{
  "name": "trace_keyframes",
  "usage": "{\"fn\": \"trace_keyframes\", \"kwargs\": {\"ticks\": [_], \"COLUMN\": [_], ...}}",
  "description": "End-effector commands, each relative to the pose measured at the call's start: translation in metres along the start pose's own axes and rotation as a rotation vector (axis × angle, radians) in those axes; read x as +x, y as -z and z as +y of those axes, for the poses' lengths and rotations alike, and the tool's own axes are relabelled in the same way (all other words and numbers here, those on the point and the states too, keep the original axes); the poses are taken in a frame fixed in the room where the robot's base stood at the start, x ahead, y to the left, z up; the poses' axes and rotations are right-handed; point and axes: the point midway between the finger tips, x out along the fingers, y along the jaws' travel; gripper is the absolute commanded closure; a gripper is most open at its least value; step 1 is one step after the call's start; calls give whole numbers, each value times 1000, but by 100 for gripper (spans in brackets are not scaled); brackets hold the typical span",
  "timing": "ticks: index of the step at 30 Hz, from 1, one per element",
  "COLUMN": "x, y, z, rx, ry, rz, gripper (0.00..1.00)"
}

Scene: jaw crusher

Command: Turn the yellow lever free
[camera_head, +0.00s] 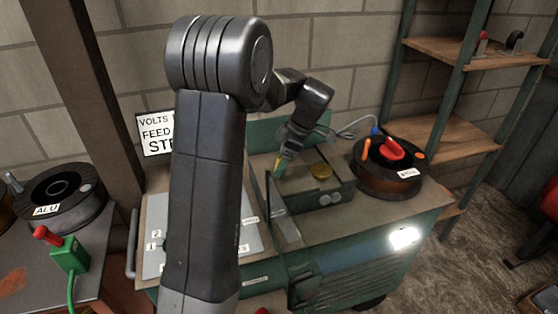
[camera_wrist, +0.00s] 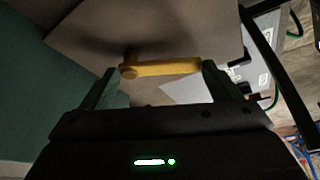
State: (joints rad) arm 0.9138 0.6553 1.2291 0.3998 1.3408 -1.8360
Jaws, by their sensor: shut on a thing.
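The yellow lever (camera_wrist: 165,68) shows in the wrist view as a short bar with a rounded, knobbed left end. It lies across the space between the two fingertips of my gripper (camera_wrist: 163,70), one finger at each end. My gripper is shut on it. In the head view my gripper (camera_head: 282,160) reaches down into the open compartment of the green machine (camera_head: 350,255). A small yellow-orange piece shows at its tip, too small there to make out clearly. My own arm hides part of the machine's left side.
A black spool (camera_head: 388,165) with a red handle stands on the machine's right. A labelled spool (camera_head: 60,200) and a green box with a red lever (camera_head: 69,253) stand at left. Shelves (camera_head: 445,140) rise behind.

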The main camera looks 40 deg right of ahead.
Motion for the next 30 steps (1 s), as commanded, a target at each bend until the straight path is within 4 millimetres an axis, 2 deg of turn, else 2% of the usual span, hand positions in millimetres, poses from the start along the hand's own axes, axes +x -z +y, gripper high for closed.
{"fn": "trace_keyframes", "kwargs": {"ticks": [15, 30], "x": [-6, -6], "y": [-11, -14], "z": [7, 9], "rx": [-345, -432], "ry": [143, 178], "rz": [-2, -3], "gripper": [58, 58]}}
